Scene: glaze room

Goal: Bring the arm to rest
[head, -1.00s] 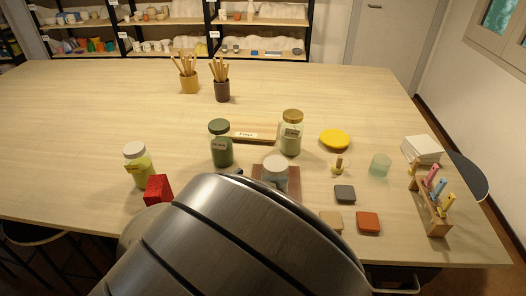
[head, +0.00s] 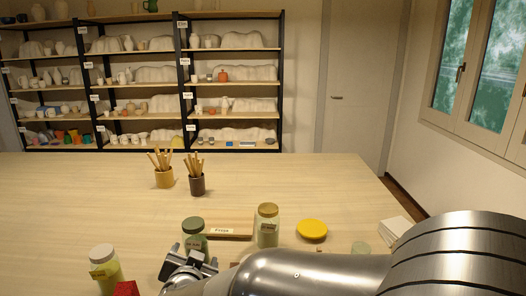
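My gripper (head: 190,262) shows at the bottom centre-left of the head view, at the end of my arm, which reaches in from the right. It is in front of the dark-green-lidded jar (head: 194,236) and covers its lower part. I cannot make out whether its fingers are apart or together, and no object clearly shows in it. The wooden table (head: 90,200) lies beneath the arm.
A yellow-labelled jar (head: 105,270) and a red block (head: 126,288) are left of my gripper. An olive-lidded jar (head: 268,226), a yellow disc (head: 312,229) and white tiles (head: 394,230) stand behind my arm. Two tool pots (head: 164,178) are farther back. The table's far left is clear.

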